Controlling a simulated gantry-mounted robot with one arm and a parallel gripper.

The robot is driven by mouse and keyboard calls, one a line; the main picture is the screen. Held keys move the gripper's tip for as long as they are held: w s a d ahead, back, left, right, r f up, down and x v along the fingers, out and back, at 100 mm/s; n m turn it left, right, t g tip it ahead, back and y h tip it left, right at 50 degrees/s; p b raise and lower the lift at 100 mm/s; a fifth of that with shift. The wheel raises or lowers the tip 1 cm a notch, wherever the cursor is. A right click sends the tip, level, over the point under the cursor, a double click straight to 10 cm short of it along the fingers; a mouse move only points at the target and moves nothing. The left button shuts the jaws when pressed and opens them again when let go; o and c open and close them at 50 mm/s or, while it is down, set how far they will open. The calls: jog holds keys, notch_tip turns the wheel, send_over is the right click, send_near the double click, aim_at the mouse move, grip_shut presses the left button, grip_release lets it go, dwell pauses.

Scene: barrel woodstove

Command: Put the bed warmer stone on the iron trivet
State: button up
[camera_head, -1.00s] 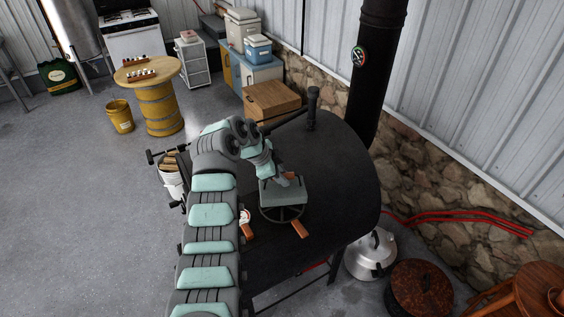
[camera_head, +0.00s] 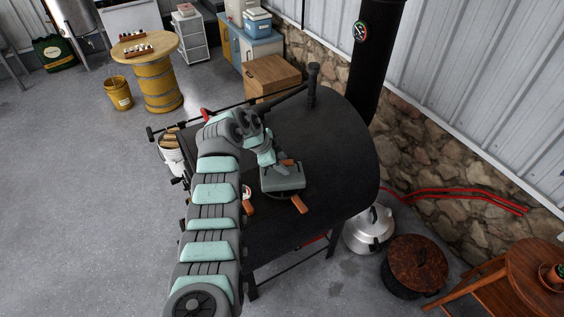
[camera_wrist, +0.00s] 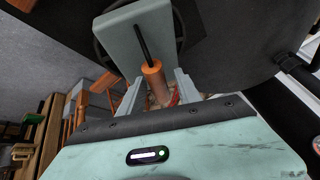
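The bed warmer stone (camera_head: 283,181) is a flat grey-green block with a dark rod and a wooden grip on top. It sits level over the round black iron trivet (camera_head: 297,196), whose wooden handle sticks out toward the front. The stone hides most of the trivet; I cannot tell for certain whether they touch. My gripper (camera_head: 283,168) is above the stone, with its fingers at the stone's wooden grip. In the wrist view the grip lies between the fingertips (camera_wrist: 158,76), the stone (camera_wrist: 138,40) is beyond, and part of the trivet's dark ring shows behind it.
The trivet stands on the dark barrel stove top (camera_head: 330,150). A stove pipe (camera_head: 377,60) rises at the back, and a black upright post (camera_head: 313,85) stands nearby. A kettle (camera_head: 369,230) and rusty pot (camera_head: 417,264) are on the floor to the right. The stove top's right side is clear.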

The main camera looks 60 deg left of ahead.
dwell(0.3)
jog(key=b+v, duration=0.3)
jog(key=v, duration=0.9)
